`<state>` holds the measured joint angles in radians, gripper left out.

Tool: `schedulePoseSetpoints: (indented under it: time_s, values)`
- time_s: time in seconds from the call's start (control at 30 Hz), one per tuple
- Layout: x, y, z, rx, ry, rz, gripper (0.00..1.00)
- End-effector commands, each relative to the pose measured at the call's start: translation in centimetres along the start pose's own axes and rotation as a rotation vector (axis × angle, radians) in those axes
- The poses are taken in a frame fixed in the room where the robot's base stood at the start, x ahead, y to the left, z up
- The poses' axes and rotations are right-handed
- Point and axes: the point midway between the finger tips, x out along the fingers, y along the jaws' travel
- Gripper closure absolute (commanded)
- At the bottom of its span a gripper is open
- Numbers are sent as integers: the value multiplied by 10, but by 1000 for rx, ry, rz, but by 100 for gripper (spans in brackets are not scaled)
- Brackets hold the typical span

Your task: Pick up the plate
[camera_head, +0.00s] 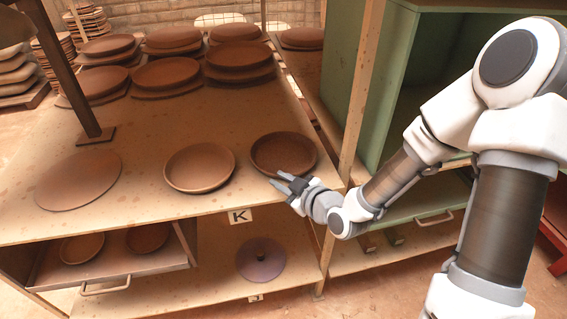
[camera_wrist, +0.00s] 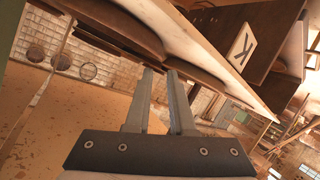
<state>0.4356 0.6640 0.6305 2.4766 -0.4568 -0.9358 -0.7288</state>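A dark brown round plate (camera_head: 283,150) lies on the wooden shelf top (camera_head: 225,208) near its front right corner. A lighter brown plate (camera_head: 199,166) lies to its left. My gripper (camera_head: 281,180) is at the near rim of the dark plate, its fingertips overlapping that rim in the picture; I cannot tell whether they touch. In the wrist view my gripper (camera_wrist: 161,72) shows two fingers apart with an empty gap. A brown plate edge (camera_wrist: 205,80) shows just beyond the fingertips in that view.
A flat round disc (camera_head: 78,180) lies at the left of the top, and several stacked plates (camera_head: 168,73) stand behind. A wooden post (camera_head: 362,85) and green cabinet (camera_head: 400,70) rise at right. A K label (camera_head: 240,217) marks the front edge. Below are a drawer (camera_head: 110,268) and a purplish disc (camera_head: 261,260).

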Motion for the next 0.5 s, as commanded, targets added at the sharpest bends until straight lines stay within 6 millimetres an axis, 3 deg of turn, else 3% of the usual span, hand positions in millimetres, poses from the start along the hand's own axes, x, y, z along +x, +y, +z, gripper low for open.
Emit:
schedulePoseSetpoints:
  time_s: [0.13, 0.5]
  values:
    - [26, 0, 0, 2, 0, -2, 78]
    - [61, 0, 0, 3, 0, -2, 78]
